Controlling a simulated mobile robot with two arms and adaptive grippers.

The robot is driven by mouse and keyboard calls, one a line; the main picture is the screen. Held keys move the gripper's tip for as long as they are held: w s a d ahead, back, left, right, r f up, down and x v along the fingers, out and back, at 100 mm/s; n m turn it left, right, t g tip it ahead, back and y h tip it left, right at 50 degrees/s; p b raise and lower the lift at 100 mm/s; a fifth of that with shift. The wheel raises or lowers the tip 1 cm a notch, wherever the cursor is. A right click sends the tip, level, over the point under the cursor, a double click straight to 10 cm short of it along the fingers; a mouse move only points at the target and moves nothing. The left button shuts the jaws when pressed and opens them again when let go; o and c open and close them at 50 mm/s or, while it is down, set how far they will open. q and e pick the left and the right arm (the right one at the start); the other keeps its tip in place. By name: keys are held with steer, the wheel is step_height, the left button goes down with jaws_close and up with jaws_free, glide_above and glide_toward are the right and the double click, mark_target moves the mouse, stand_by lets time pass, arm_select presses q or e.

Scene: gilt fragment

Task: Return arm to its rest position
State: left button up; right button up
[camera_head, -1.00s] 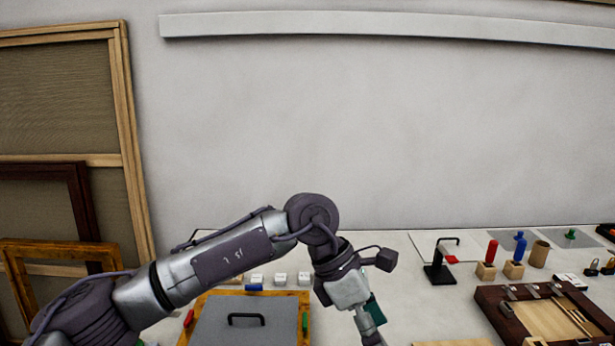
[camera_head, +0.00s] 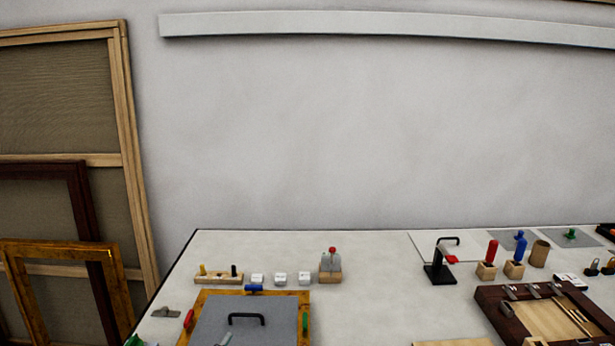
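Neither of my grippers shows in the head view, and no arm crosses the picture. The white worktable (camera_head: 380,290) is in plain sight along the bottom. On it at the left lies a grey panel with a black handle (camera_head: 247,320), set in a gilt wooden frame (camera_head: 207,297). Coloured pieces sit on the frame's edges, among them a blue one (camera_head: 254,288), a red one (camera_head: 188,319) and a green one (camera_head: 305,321).
Behind the frame stand a wooden rack (camera_head: 218,278), small white blocks (camera_head: 280,279) and a red-topped bottle holder (camera_head: 330,266). At right are a black stand (camera_head: 440,262), red (camera_head: 491,251) and blue (camera_head: 519,247) handles, and a dark wooden tray (camera_head: 497,312). Table centre is clear.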

arm_select(q)
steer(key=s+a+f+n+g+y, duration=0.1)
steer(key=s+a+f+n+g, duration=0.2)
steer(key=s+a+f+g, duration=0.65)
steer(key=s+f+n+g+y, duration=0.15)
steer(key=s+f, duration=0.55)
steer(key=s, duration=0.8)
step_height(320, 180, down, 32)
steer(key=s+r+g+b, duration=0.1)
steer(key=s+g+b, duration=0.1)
steer(key=b, duration=0.2)
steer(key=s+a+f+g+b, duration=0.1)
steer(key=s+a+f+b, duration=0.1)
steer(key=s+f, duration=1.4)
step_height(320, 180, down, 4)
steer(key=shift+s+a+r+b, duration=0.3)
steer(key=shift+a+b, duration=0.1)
steer(key=shift+b, duration=0.35)
